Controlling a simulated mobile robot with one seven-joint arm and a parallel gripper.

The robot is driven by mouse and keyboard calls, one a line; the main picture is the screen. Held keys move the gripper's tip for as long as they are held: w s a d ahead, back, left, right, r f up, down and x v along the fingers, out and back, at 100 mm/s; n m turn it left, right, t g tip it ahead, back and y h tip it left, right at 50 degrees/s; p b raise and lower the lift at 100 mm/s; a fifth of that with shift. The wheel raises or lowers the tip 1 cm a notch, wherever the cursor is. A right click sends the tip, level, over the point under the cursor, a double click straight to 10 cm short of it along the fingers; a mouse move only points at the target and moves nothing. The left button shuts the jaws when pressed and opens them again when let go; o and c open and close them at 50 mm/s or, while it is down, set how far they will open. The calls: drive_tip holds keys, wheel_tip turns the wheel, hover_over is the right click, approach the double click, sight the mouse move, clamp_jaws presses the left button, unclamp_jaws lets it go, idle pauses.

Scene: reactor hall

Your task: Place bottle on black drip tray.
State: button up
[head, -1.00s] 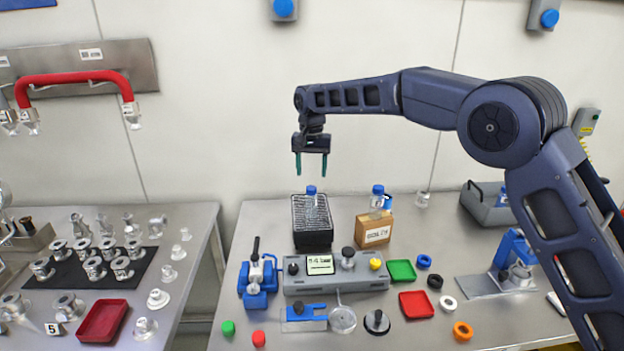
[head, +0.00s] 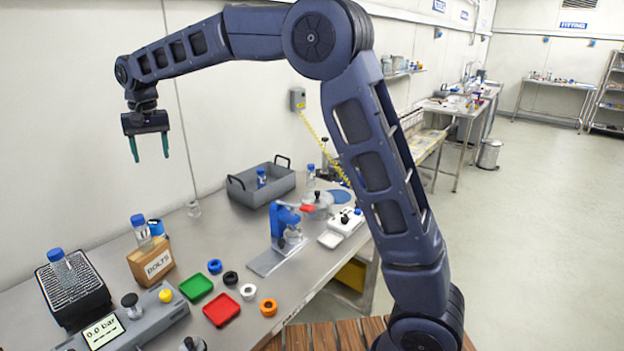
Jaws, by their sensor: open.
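A clear bottle with a blue cap (head: 62,268) stands on the grid top of a black box-shaped tray (head: 84,306) at the lower left of the head view. This tray looks like the black drip tray. A second blue-capped bottle (head: 141,230) stands on or just behind the cardboard box marked BOLTS (head: 151,262). A third (head: 261,178) is inside the grey handled bin (head: 250,194). My gripper (head: 150,159) is open and empty, fingers pointing down, high above the bench and apart from every bottle.
A grey pressure unit (head: 138,322) sits in front of the black tray. Green (head: 196,288) and red (head: 221,309) trays and several coloured rings lie mid-bench. A blue press-like stand (head: 284,228) is further right. Open floor (head: 530,230) lies right of the bench.

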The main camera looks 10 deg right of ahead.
drive_tip(key=w+d+r+m+t, duration=0.1)
drive_tip(key=d+r, duration=0.2)
drive_tip(key=d, duration=1.6)
drive_tip(key=w+d+r+m+t, duration=0.1)
drive_tip(key=d+r+m, duration=0.15)
drive_tip(key=d, duration=1.65)
drive_tip(key=s+d+f, duration=0.3)
drive_tip(key=s+d, duration=0.3)
drive_tip(key=d, duration=0.2)
drive_tip(key=s+d+f+m+t, duration=0.1)
drive_tip(key=s+d+f, duration=0.3)
drive_tip(key=s+d, duration=0.3)
drive_tip(key=s+d+f+t+h, duration=0.1)
drive_tip(key=s+d+f, duration=0.2)
drive_tip(key=s+d, duration=0.3)
drive_tip(key=d, duration=0.3)
drive_tip(key=shift+s+f+m, duration=0.15)
drive_tip(key=shift+f+m, duration=0.1)
drive_tip(key=shift+m, duration=0.1)
